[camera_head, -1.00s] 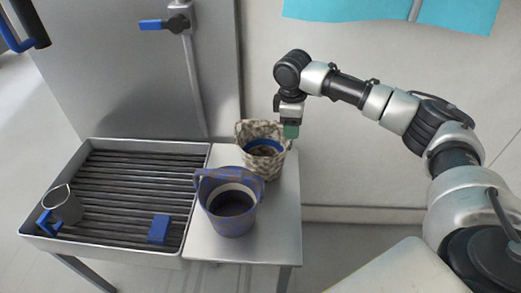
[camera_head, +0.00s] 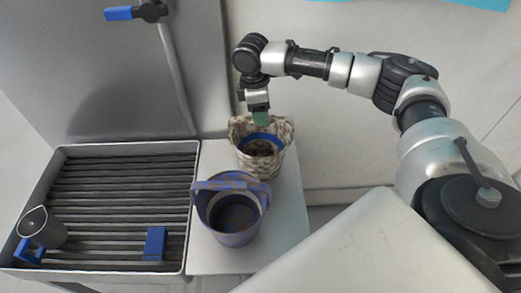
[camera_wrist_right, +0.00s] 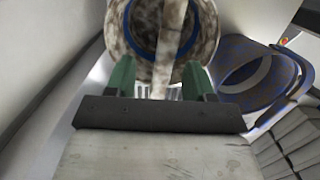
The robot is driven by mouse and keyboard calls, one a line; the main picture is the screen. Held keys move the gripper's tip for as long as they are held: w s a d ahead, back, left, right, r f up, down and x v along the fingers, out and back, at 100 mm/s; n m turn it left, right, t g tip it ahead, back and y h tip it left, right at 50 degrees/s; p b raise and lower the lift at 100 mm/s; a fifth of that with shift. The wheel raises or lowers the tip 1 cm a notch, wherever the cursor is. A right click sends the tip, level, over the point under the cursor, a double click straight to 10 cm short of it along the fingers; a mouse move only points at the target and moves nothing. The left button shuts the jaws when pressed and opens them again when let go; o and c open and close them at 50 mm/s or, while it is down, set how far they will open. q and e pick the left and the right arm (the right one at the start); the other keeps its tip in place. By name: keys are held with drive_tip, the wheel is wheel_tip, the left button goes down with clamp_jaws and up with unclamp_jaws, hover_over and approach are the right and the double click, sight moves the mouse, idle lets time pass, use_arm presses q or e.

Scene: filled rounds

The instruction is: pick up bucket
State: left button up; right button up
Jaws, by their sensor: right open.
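A beige and grey mottled bucket (camera_head: 276,165) with a blue inner band and dark contents stands at the back of the side shelf. A blue-purple bucket (camera_head: 231,218) with its handle raised stands in front of it, to the left. My right gripper (camera_head: 262,118) is over the far rim of the mottled bucket, pointing down. In the right wrist view its green fingers (camera_wrist_right: 160,82) are apart, with the mottled bucket (camera_wrist_right: 118,32) just beyond and its strap-like handle between them. Whether they touch it I cannot tell. The blue-purple bucket (camera_wrist_right: 255,80) is to the right there. My left gripper is not in view.
A metal tray with dark slats (camera_head: 120,187) adjoins the shelf (camera_head: 285,228) on the left. It holds a grey jug (camera_head: 42,227) with a blue handle and a blue block (camera_head: 155,243). A wall stands close behind; the shelf's front right is bare.

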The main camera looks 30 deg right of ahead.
drive_tip(key=f, duration=0.5)
drive_tip(key=shift+s, duration=0.25)
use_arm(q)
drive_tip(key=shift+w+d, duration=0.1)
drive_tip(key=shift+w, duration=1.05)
use_arm(e)
drive_tip(key=shift+r, duration=0.1)
drive_tip(key=shift+c, duration=0.9)
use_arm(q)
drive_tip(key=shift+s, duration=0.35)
use_arm(e)
clamp_jaws()
